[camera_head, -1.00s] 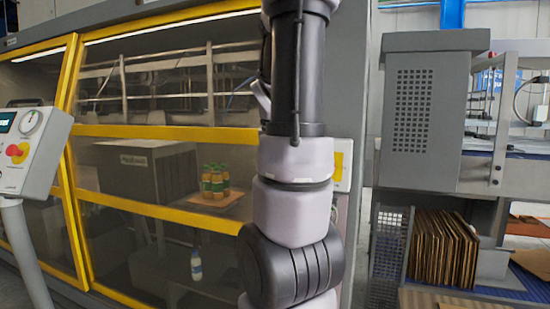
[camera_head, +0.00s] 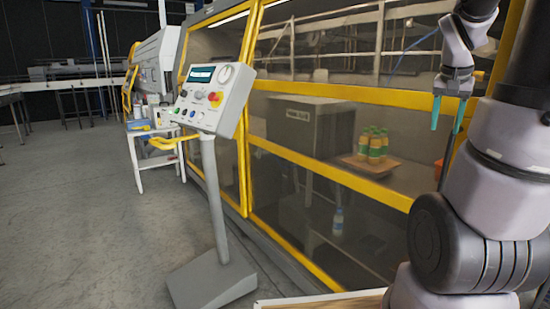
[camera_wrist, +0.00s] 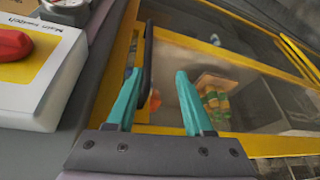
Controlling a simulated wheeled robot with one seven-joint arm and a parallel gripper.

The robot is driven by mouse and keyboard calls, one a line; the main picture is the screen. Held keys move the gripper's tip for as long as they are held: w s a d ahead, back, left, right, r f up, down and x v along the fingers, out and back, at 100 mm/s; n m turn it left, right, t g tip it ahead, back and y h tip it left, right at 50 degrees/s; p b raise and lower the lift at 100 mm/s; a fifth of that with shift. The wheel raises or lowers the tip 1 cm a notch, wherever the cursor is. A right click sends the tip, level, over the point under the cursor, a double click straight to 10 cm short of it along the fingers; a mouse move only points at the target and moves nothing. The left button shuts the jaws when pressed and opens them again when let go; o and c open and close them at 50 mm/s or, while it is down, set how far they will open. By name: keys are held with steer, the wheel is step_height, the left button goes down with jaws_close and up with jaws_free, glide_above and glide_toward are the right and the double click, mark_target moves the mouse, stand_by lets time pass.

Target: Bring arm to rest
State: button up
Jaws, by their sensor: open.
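My gripper (camera_head: 448,115) is at the upper right of the head view, pointing down in front of the yellow-framed case packer (camera_head: 330,175). Its two teal fingers are apart, with nothing between them. In the wrist view my gripper (camera_wrist: 155,85) also shows open and empty, near a black door handle (camera_wrist: 149,60) on the yellow frame. I cannot tell whether a finger touches the handle. My arm's thick lower links fill the right side of the head view.
A control panel (camera_head: 215,95) stands on a post left of the packer. Juice bottles (camera_head: 375,146) stand on a cardboard sheet behind the glass, and one bottle (camera_head: 338,221) is lower down. A red switch (camera_wrist: 12,44) on a white box is beside my wrist. Grey floor at left is clear.

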steer(key=s+a+r+n+t+y, duration=0.1)
steer(key=s+a, duration=0.3)
steer(key=a, duration=0.9)
steer(key=s+a+r+n+t+y, duration=0.2)
steer(key=s+a+r+n+y, duration=0.1)
steer(key=a, duration=0.9)
steer(key=shift+s+a+r+n+t+y, duration=0.35)
steer(key=shift+s+r+n, duration=0.25)
steer(key=shift+s, duration=0.6)
